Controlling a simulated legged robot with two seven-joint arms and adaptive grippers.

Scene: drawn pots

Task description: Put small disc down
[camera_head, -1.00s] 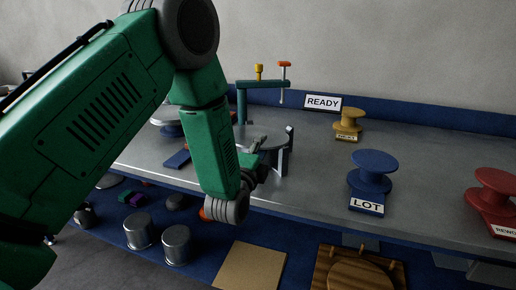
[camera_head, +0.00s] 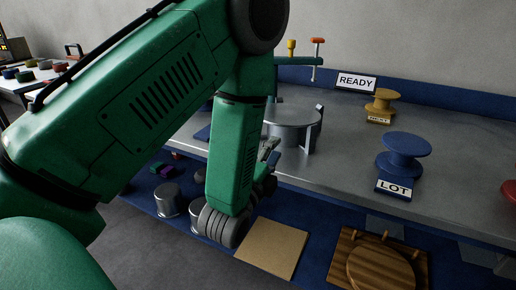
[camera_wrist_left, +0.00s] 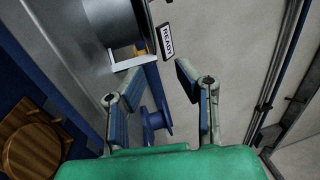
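My left gripper (camera_head: 268,160) hangs just off the front edge of the grey bench, partly hidden by my green forearm. In the wrist view its fingers (camera_wrist_left: 162,78) are apart, with nothing between them. A round grey metal piece (camera_head: 292,114) sits in a fixture on the bench, behind and right of the gripper and apart from it. A round metal body also shows at the top of the wrist view (camera_wrist_left: 112,22). I cannot tell whether either is the small disc. My right gripper is not in view.
A blue spool (camera_head: 403,154) with a LOT label, a yellow spool (camera_head: 381,104) and a READY sign (camera_head: 356,82) stand on the bench. A clamp (camera_head: 301,62) rises behind the fixture. Below are metal cylinders (camera_head: 167,200), a tan sheet (camera_head: 271,249) and a wooden board (camera_head: 350,243).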

